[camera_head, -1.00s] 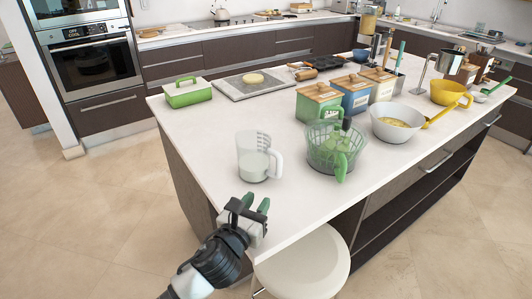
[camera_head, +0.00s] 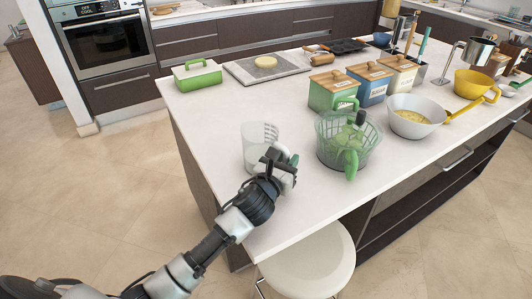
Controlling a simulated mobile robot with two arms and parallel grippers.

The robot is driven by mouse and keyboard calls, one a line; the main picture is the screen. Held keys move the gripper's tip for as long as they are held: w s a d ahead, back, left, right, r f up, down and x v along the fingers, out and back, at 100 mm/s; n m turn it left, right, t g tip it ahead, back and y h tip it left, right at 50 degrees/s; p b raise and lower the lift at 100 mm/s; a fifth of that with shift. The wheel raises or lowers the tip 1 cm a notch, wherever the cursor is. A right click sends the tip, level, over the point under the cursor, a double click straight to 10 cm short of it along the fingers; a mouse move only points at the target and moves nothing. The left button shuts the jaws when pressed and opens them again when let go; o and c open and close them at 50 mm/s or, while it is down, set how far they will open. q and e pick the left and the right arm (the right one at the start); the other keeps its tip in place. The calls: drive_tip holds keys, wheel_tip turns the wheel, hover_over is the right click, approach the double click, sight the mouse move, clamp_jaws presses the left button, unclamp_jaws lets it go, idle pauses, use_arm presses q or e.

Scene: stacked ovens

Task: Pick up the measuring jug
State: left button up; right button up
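The measuring jug (camera_head: 254,140) is clear with a white lower part and stands upright near the front left corner of the white island top. Its handle side faces right, toward my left gripper. My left gripper (camera_head: 282,160) is at the jug's right side, around the handle area. Its fingers are partly hidden by the gripper body and overlap the handle, so I cannot tell whether they are closed on it. My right gripper is not in view.
Behind are a green butter dish (camera_head: 197,79), canisters (camera_head: 327,92) and a white bowl (camera_head: 404,104). A white stool (camera_head: 312,268) stands at the island's front edge.

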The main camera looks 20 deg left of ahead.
use_arm(q)
drive_tip(key=shift+w+d+f, duration=0.1)
drive_tip(key=shift+w+d, duration=0.05)
drive_tip(key=shift+w, duration=0.7)
drive_tip(key=shift+c, duration=0.3)
clamp_jaws()
